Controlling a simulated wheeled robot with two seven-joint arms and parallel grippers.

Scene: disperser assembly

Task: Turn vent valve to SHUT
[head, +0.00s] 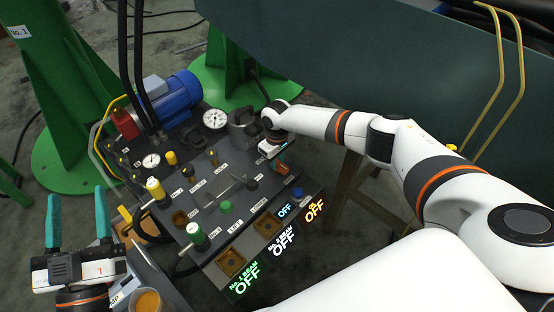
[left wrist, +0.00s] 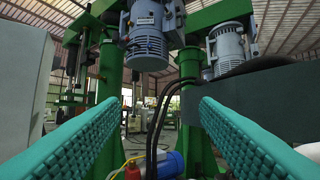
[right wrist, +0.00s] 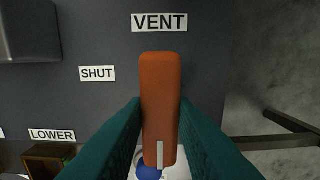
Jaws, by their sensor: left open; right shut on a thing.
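The vent valve's orange handle (right wrist: 161,95) stands between the two fingers of my right gripper (right wrist: 160,125), which is shut on it. In the right wrist view the handle runs up and down, with a white mark at its lower end. The VENT label (right wrist: 159,22) is straight above it and the SHUT label (right wrist: 97,73) is to its left. In the head view my right gripper (head: 278,160) is at the panel's right side, and its hand partly hides the valve. My left gripper (head: 78,222) is open and empty, left of the panel; its spread fingers (left wrist: 143,110) show in the left wrist view.
The dark control panel (head: 205,215) carries several knobs, gauges (head: 215,119) and lit OFF signs (head: 283,238). A LOWER label (right wrist: 52,135) and a brown square fitting are left of the handle. A blue motor (head: 175,95) and green stands (head: 70,100) are behind.

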